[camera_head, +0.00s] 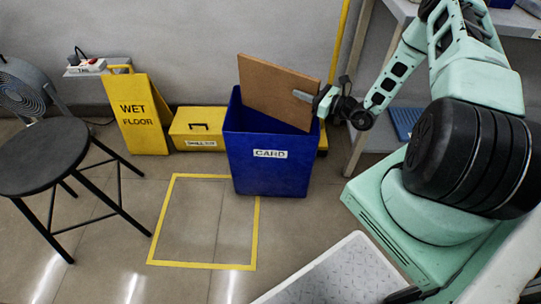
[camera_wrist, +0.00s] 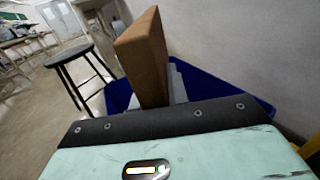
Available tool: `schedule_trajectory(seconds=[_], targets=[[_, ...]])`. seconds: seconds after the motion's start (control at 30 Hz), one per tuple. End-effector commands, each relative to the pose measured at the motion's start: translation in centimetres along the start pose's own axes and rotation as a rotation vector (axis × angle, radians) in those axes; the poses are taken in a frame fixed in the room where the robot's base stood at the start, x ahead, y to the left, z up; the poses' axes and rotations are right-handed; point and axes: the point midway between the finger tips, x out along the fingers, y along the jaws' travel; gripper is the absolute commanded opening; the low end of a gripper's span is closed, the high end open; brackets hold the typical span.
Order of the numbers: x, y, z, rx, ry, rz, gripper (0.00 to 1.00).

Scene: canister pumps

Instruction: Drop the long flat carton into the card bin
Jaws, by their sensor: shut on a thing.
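The long flat carton (camera_head: 272,88) is brown and stands on edge, tilted, over the mouth of the blue card bin (camera_head: 268,178), labelled CARD. Its lower part is hidden behind the bin's front wall, and its upper part stands above the rim. My gripper (camera_head: 312,98) is shut on the carton's right end, near the bin's right side. In the wrist view the carton (camera_wrist: 143,58) rises from between the fingers (camera_wrist: 175,84), with the bin (camera_wrist: 207,84) below and around it. Whether the carton touches the bin's floor is hidden.
A yellow wet floor sign (camera_head: 142,118) and a yellow box (camera_head: 199,128) stand left of the bin by the wall. A black stool (camera_head: 42,158) is at the left. The floor inside a yellow taped square (camera_head: 205,222) is clear. A shelf (camera_head: 505,20) is at the right.

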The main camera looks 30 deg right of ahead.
Motion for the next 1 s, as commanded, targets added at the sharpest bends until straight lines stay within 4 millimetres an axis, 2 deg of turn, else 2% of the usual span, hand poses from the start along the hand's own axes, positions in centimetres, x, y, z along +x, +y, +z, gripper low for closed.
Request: schedule_trajectory(seconds=[0.03, 0.3, 0.67, 0.7, 0.77, 1.0], targets=[[0.0, 0.0, -1.2, 0.000, 0.000, 0.000, 0.00], [0.0, 0.0, -4.0, 0.000, -0.001, 0.000, 0.00], [0.0, 0.0, -4.2, 0.000, -0.001, 0.000, 0.00], [0.0, 0.0, -4.2, 0.000, -0.001, 0.000, 0.27], [0.0, 0.0, -4.2, 0.000, -0.001, 0.000, 0.42], [0.0, 0.0, -4.2, 0.000, 0.000, -0.001, 0.42]])
